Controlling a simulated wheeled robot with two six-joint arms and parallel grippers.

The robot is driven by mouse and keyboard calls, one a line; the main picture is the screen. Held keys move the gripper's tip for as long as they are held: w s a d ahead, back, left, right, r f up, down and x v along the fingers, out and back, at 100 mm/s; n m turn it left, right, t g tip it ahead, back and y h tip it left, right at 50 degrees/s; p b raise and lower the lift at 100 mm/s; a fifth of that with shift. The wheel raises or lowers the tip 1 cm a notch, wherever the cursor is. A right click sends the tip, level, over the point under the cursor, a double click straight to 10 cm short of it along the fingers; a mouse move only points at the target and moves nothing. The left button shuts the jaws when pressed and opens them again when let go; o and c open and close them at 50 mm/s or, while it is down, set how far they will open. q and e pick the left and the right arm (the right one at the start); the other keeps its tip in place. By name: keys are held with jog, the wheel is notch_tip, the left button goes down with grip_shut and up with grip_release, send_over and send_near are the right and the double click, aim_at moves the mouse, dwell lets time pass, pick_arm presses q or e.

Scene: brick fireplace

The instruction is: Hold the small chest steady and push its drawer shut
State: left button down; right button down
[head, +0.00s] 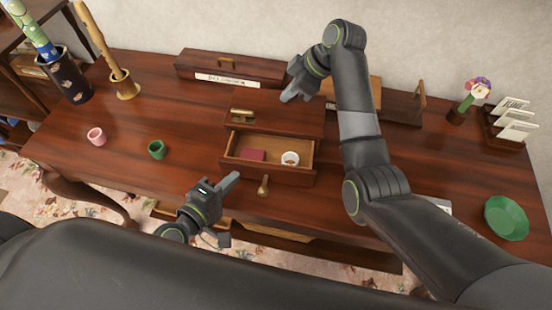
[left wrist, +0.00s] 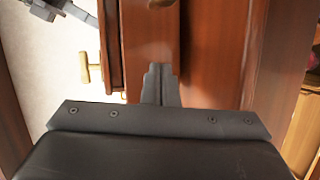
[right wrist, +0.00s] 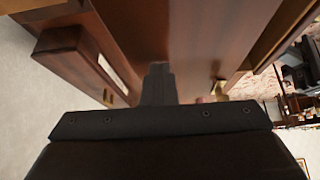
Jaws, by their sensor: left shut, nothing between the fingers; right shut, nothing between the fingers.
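The small dark-wood chest (head: 282,107) stands mid-table. Its drawer (head: 228,166) is pulled out toward me, with a brass knob (head: 263,186) on its front. A dark red block (head: 252,155) and a small white cup (head: 290,158) lie inside the drawer. My left gripper (head: 232,181) is shut and empty, in front of the drawer and left of the knob; its closed fingers show in the left wrist view (left wrist: 160,80). My right gripper (head: 288,98) is shut and empty at the chest's top; the head view does not show whether it touches. Its closed fingers show in the right wrist view (right wrist: 158,78).
A pink cup (head: 96,136) and a green cup (head: 157,149) stand left of the chest. A long labelled box (head: 235,68) lies behind it. A letter rack (head: 510,128) and a green dish (head: 506,217) are at the right. The table between cups and chest is clear.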

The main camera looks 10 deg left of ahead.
aim_at(232, 160)
pick_arm(q)
jog(key=shift+w+a, duration=0.15)
jog(key=shift+w, duration=1.6)
pick_arm(e)
jog(key=shift+s+d+f, duration=0.1)
jog(key=shift+s+f, duration=0.05)
jog(key=shift+f, duration=0.25)
pick_arm(q)
jog(key=shift+w, duration=0.15)
jog(key=shift+w+a, duration=0.1)
jog(key=shift+w, duration=1.75)
jog(key=shift+s+r, duration=0.8)
jog(key=shift+r, duration=0.2)
jog(key=shift+s+r, duration=0.75)
jog(key=shift+r, duration=0.2)
jog(key=v, duration=0.8)
jog(key=shift+s+r, duration=0.1)
jog(key=shift+r, duration=0.1)
pick_arm(e)
jog(key=shift+r, duration=0.1)
